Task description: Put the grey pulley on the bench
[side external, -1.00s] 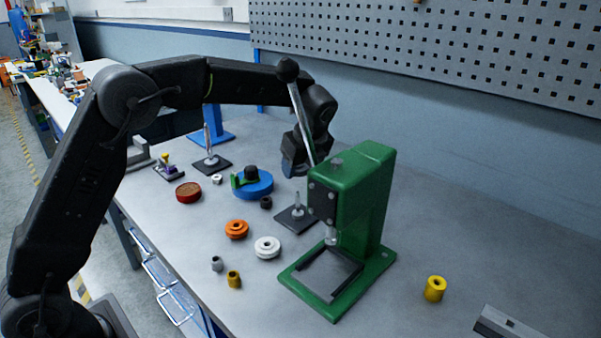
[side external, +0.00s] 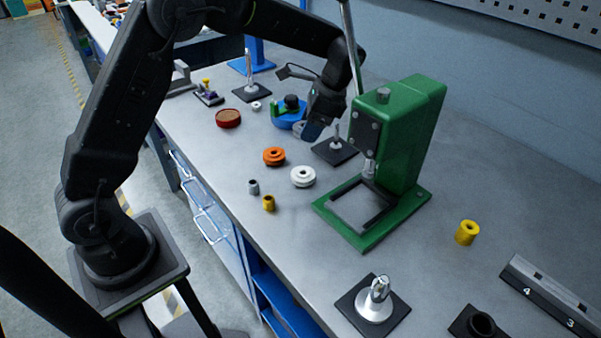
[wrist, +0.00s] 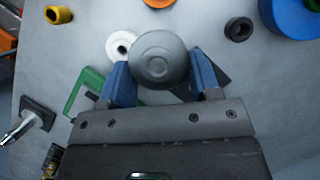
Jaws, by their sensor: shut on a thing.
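My gripper (side external: 312,132) is shut on the grey pulley (side external: 299,130). In the wrist view, the grey pulley (wrist: 158,57) is a round, plain grey disc face held between the two blue fingers of my gripper (wrist: 160,72). The bench (side external: 400,262) is a wide grey top below it. The pulley is low over the bench, between the blue wheel and the black spindle plate; I cannot tell whether it touches the surface. My gripper hides part of the pulley in the side view.
The black spindle plate (side external: 334,152) and green press (side external: 405,130) stand right of my gripper. The blue wheel (side external: 287,119) is close behind. Orange (side external: 273,156) and white (side external: 303,176) pulleys lie in front. A black bushing (wrist: 239,29) lies nearby. Bare bench lies left of the orange pulley.

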